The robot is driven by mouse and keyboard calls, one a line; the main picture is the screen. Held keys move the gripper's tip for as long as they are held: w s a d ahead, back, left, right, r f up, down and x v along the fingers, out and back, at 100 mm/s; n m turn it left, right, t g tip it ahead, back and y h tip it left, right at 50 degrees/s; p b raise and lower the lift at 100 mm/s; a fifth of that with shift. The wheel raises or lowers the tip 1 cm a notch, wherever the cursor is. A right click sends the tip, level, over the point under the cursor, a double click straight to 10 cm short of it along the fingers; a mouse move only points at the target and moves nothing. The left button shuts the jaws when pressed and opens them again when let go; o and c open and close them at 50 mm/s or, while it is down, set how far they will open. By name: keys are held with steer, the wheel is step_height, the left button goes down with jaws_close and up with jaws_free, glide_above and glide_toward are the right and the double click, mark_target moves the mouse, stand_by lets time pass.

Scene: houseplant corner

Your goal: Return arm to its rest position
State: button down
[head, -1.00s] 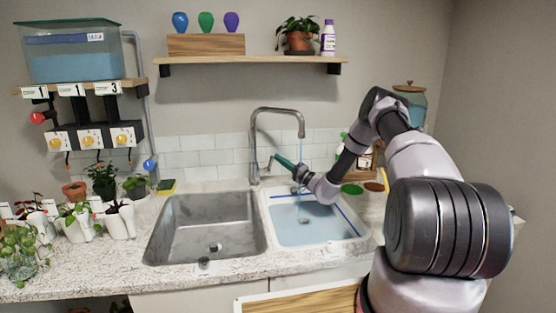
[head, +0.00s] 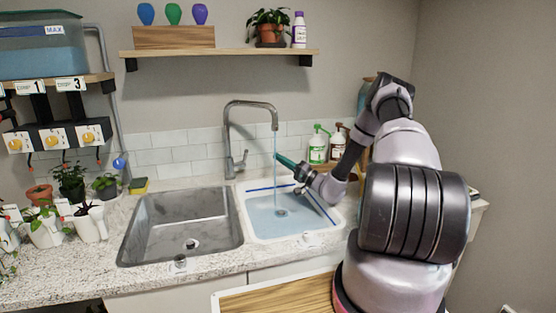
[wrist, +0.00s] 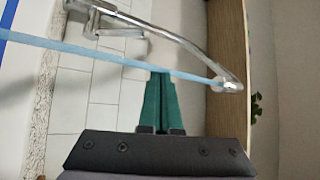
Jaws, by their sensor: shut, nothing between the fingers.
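My gripper (head: 286,162), with green fingers, is above the right basin, close to the faucet's water stream. In the wrist view the fingers (wrist: 160,102) are together with nothing between them. My arm bends up and over from the right side of the picture. The faucet (head: 238,135) runs, and a thin blue stream (head: 275,175) falls from its spout into the white right basin (head: 262,235), which holds blue water. In the wrist view the faucet (wrist: 185,45) and the stream (wrist: 120,60) cross the picture beyond the fingers.
The left steel basin (head: 150,235) is empty. Soap bottles (head: 317,148) stand behind the gripper. A shelf (head: 220,53) holds a potted plant (head: 268,25) and a white bottle (head: 299,32). Potted plants (head: 90,222) line the left counter below a water tank (head: 40,48). A wooden board (head: 275,299) is at the front.

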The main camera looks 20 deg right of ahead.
steer(key=s+a+r+n+g+h, duration=0.1)
steer(key=s+a+r+n+g, duration=0.3)
steer(key=s+a+r+g, duration=0.4)
steer(key=s+a+r+n+g+h, duration=0.1)
steer(key=s+a+r+n+g, duration=0.2)
steer(key=s+a+r+g, duration=0.5)
steer(key=s+d+r+m+t+h, duration=0.2)
steer(key=s+r, duration=0.3)
steer(key=s, duration=0.3)
steer(key=s+d+r+m+t+h, duration=0.1)
steer(key=s+d+r+t+h, duration=0.1)
steer(key=s+d+r+h, duration=0.3)
steer(key=s+d+r+m+t+h, duration=0.2)
steer(key=s+d+r+t+h, duration=0.1)
steer(key=s, duration=0.7)
steer(key=shift+s+d+r+m+h, duration=0.3)
steer(key=shift+d+r+h, duration=0.4)
steer(key=shift+r, duration=0.25)
